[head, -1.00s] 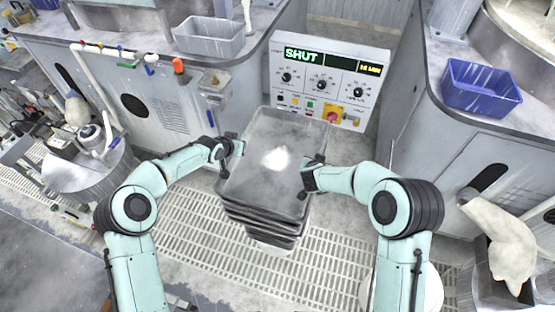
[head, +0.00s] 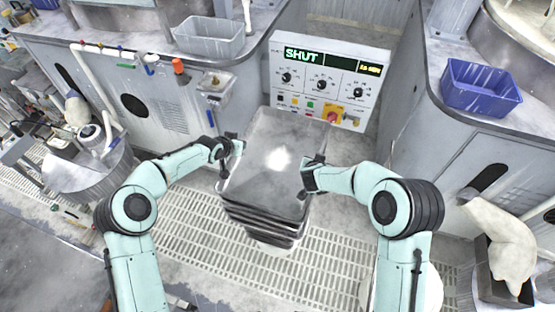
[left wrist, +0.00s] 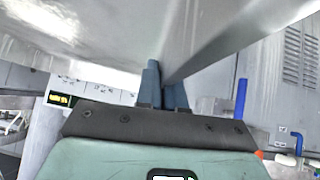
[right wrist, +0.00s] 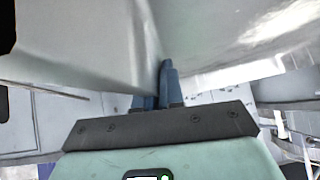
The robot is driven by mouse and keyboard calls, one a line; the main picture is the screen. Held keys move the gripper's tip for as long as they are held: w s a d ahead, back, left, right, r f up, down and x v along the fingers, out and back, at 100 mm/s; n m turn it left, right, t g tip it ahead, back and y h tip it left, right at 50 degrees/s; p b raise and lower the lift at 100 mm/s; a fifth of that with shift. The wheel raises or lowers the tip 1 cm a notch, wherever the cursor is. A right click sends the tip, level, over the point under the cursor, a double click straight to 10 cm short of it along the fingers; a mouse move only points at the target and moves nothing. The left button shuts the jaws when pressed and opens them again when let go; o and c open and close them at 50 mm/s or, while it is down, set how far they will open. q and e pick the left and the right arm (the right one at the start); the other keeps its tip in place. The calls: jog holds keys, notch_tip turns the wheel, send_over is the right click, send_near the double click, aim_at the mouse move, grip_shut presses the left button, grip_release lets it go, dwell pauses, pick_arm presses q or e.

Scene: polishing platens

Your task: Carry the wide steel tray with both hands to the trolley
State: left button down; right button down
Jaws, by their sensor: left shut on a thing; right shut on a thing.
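The wide steel tray (head: 268,180) is at the centre of the head view, its shiny surface showing a bright glare spot. My left gripper (head: 232,148) is shut on its left edge, and my right gripper (head: 310,177) is shut on its right edge. In the left wrist view the fingers (left wrist: 162,88) close on the tray's metal (left wrist: 110,45). In the right wrist view the fingers (right wrist: 167,88) also meet the tray wall (right wrist: 80,45). Dark stacked layers (head: 262,222) show directly beneath the tray; what they belong to is unclear. I cannot make out the trolley.
A control panel (head: 330,75) reading SHUT stands just beyond the tray. A blue bin (head: 480,87) sits on the right counter and a grey bin (head: 208,38) on the left counter. Slatted floor grating (head: 180,215) lies below.

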dwell(0.4)
